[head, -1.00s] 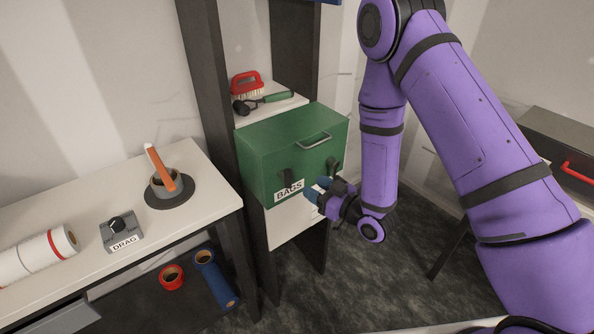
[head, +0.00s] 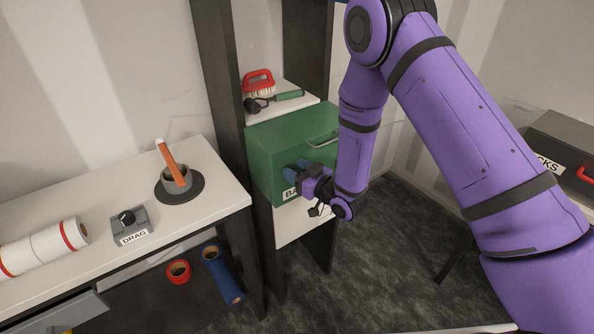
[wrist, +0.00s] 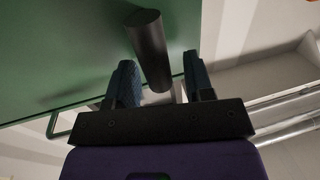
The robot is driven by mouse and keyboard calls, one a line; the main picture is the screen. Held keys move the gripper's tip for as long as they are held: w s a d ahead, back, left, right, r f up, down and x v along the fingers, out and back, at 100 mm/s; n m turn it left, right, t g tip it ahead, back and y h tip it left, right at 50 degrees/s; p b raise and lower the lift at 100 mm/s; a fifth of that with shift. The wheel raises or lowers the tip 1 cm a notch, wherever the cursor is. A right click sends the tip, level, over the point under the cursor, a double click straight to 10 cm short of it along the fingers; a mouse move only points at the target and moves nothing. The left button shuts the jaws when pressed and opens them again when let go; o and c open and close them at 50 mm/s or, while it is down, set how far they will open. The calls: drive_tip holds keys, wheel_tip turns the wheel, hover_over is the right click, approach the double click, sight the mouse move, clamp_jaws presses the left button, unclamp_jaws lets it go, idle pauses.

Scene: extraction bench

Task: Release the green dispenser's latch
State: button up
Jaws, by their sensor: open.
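The green dispenser (head: 278,140) stands in the shelf frame, with a grey metal handle (head: 323,140) on top and a partly covered label on its front. It also fills the upper left of the wrist view (wrist: 60,50). In the wrist view a dark, rounded bar (wrist: 150,48), which looks like a latch, sticks out from the green face. My gripper (head: 296,169) is at the dispenser's front, its blue fingers open. In the wrist view the bar lies between the fingers, and I cannot tell whether they touch it. In the head view my gripper and arm hide both latches.
Above the dispenser a shelf holds a red brush (head: 259,82) and a green-handled tool (head: 288,95). A dark box (head: 565,140) stands at right.

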clamp_jaws()
drive_tip(key=shift+a+n, duration=0.15)
drive_tip(key=shift+n, duration=0.25)
drive_tip(key=n, duration=0.1)
drive_tip(key=a+n, duration=0.1)
drive_tip(key=n, duration=0.1)
drive_tip(key=shift+s+f+g+h, duration=0.1)
drive_tip(key=shift+s+g+h, duration=0.2)
drive_tip(key=shift+s, duration=0.1)
drive_tip(key=n, duration=0.1)
drive_tip(key=n+h, duration=0.1)
drive_tip(key=n, duration=0.1)
drive_tip(key=a+f+n, duration=0.1)
drive_tip(key=n, duration=0.1)
drive_tip(key=shift+s, duration=0.4)
drive_tip(key=n, duration=0.1)
drive_tip(key=f+n+h, duration=0.1)
drive_tip(key=n, duration=0.1)
drive_tip(key=shift+s+a, duration=0.15)
drive_tip(key=shift+a, duration=0.15)
drive_tip(key=shift+s+f+n+t+h, duration=0.1)
drive_tip(key=shift+f+n+t+h, duration=0.2)
drive_tip(key=shift+n, duration=0.7)
drive_tip(key=shift+f+n+t+h, duration=0.1)
drive_tip(key=shift+f+n+h, duration=0.3)
drive_tip(key=shift+n, duration=0.6)
